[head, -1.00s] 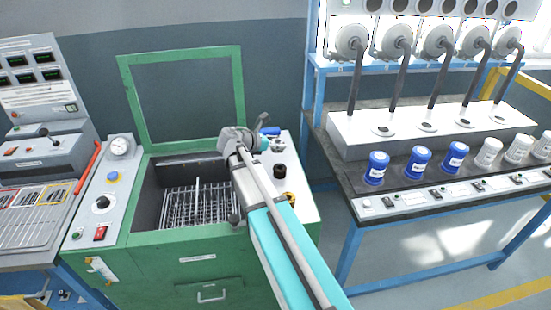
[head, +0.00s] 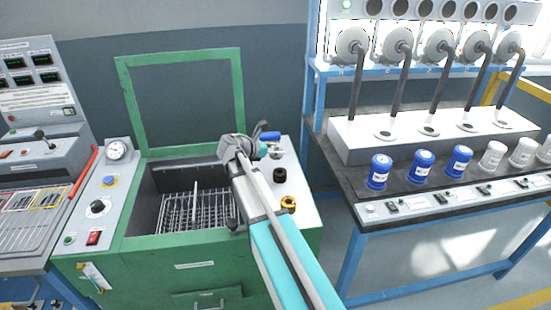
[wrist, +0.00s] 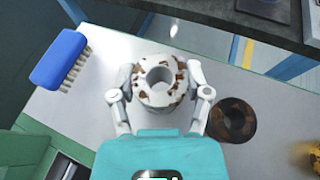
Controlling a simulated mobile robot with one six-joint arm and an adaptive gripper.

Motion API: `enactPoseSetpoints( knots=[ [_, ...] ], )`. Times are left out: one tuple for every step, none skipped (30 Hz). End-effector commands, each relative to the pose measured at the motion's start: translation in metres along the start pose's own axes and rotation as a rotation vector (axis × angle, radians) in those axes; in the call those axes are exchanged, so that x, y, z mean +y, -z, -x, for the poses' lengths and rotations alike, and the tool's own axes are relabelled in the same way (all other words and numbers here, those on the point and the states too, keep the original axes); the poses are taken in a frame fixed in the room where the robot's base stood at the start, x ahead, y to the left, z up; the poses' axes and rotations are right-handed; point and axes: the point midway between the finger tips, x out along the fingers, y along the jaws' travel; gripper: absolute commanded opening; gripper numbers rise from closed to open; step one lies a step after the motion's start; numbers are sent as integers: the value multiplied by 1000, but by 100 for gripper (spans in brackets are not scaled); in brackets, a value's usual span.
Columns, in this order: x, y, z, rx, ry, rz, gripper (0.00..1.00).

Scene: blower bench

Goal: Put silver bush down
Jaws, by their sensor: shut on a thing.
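The silver bush (wrist: 158,82), a pale ring with rusty brown patches and a central hole, is between the two fingers of my gripper (wrist: 160,85) in the wrist view. The gripper is shut on it, over the pale worktop (wrist: 110,100) beside the green washer. I cannot tell whether the bush touches the surface. A dark bush with brown patches (wrist: 234,120) stands just right of the gripper; it also shows in the head view (head: 280,175). In the head view my arm covers most of the gripper.
A blue brush (wrist: 60,60) lies left of the gripper in the wrist view. A yellow bush (head: 288,203) stands nearer the front of the worktop. The open washer basket (head: 190,210) is to the left. Blue and white cups (head: 420,167) stand on the right bench.

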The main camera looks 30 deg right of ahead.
Motion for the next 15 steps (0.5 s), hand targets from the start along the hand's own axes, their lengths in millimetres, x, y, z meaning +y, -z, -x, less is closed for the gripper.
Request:
enactPoseSetpoints(
  knots=[
    [4, 5, -4, -1, 0, 0, 1],
    [5, 7, -5, -1, 0, 0, 1],
    [6, 10, -7, -1, 0, 0, 1],
    [5, 12, -8, -1, 0, 0, 1],
    [5, 15, -8, -1, 0, 0, 1],
    [5, 18, -10, -1, 0, 0, 1],
    [5, 21, -11, -1, 0, 0, 1],
    [5, 23, -12, -1, 0, 0, 1],
    [5, 26, -13, -1, 0, 0, 1],
    [5, 28, -14, -1, 0, 0, 1],
    [5, 29, -14, -1, 0, 0, 1],
    [5, 31, -15, -1, 0, 0, 1],
    [5, 32, -15, -1, 0, 0, 1],
    [5, 33, -16, -1, 0, 0, 1],
    [5, 33, -16, -1, 0, 0, 1]
  ],
)
